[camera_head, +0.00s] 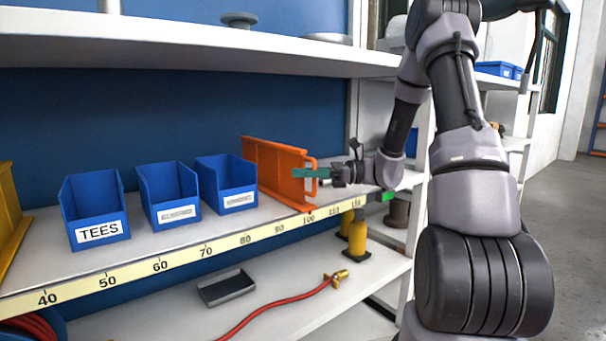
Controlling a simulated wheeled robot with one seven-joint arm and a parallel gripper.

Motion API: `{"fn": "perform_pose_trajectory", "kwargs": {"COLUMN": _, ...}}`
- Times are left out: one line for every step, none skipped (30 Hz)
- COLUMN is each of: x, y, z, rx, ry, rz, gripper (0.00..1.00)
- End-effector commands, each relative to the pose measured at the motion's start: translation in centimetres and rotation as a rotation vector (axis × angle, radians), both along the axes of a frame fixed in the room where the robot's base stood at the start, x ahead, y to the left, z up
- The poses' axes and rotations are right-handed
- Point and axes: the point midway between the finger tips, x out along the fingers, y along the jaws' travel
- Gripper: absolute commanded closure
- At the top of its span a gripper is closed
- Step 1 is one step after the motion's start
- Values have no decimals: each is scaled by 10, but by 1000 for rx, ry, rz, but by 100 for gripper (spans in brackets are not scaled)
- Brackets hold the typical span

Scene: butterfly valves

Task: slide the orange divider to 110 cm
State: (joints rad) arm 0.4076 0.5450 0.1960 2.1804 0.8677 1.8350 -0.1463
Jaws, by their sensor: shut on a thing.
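The orange divider (275,170) stands upright across the middle shelf, to the right of the blue bins. Its front lower corner is close to the 100 mark on the yellow scale strip (205,250) along the shelf's front edge. The marks to the right of 100 are small and hard to read. My gripper (312,173) reaches in from the right, with its teal fingers shut on the divider's front handle. The exact finger contact is too small to make out.
Three blue bins (97,215) stand left of the divider; the leftmost is labelled TEES. The rightmost bin (228,183) is close to it. A yellow divider (12,225) stands at far left. Shelf space right of the orange divider looks clear, apart from my arm.

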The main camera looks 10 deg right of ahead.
Motion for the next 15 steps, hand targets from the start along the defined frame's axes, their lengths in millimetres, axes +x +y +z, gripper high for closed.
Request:
{"fn": "perform_pose_trajectory", "kwargs": {"x": 1, "y": -2, "z": 0, "rx": 0, "ry": 0, "rz": -1, "gripper": 100}}
{"fn": "perform_pose_trajectory", "kwargs": {"x": 2, "y": -4, "z": 0, "rx": 0, "ry": -1, "rz": -2, "gripper": 100}}
{"fn": "perform_pose_trajectory", "kwargs": {"x": 5, "y": -9, "z": 0, "rx": -1, "ry": -2, "rz": -3, "gripper": 100}}
{"fn": "perform_pose_trajectory", "kwargs": {"x": 7, "y": -14, "z": 0, "rx": -1, "ry": -2, "rz": -3, "gripper": 100}}
{"fn": "perform_pose_trajectory", "kwargs": {"x": 10, "y": -20, "z": 0, "rx": 0, "ry": -2, "rz": -5, "gripper": 100}}
{"fn": "perform_pose_trajectory", "kwargs": {"x": 14, "y": -29, "z": 0, "rx": 0, "ry": -2, "rz": -5, "gripper": 100}}
{"fn": "perform_pose_trajectory", "kwargs": {"x": 18, "y": -36, "z": 0, "rx": 0, "ry": -2, "rz": -6, "gripper": 100}}
{"fn": "perform_pose_trajectory", "kwargs": {"x": 21, "y": -43, "z": 0, "rx": 0, "ry": -2, "rz": -5, "gripper": 100}}
{"fn": "perform_pose_trajectory", "kwargs": {"x": 26, "y": -53, "z": 0, "rx": 1, "ry": -2, "rz": -6, "gripper": 100}}
{"fn": "perform_pose_trajectory", "kwargs": {"x": 28, "y": -59, "z": -1, "rx": 0, "ry": -1, "rz": -5, "gripper": 100}}
{"fn": "perform_pose_trajectory", "kwargs": {"x": 32, "y": -65, "z": 0, "rx": 0, "ry": -2, "rz": -5, "gripper": 100}}
{"fn": "perform_pose_trajectory", "kwargs": {"x": 35, "y": -73, "z": 0, "rx": 1, "ry": -2, "rz": -4, "gripper": 100}}
{"fn": "perform_pose_trajectory", "kwargs": {"x": 37, "y": -77, "z": 0, "rx": 1, "ry": -3, "rz": -4, "gripper": 100}}
{"fn": "perform_pose_trajectory", "kwargs": {"x": 39, "y": -81, "z": 0, "rx": 0, "ry": -2, "rz": -3, "gripper": 100}}
{"fn": "perform_pose_trajectory", "kwargs": {"x": 41, "y": -85, "z": 0, "rx": 0, "ry": -1, "rz": -2, "gripper": 100}}
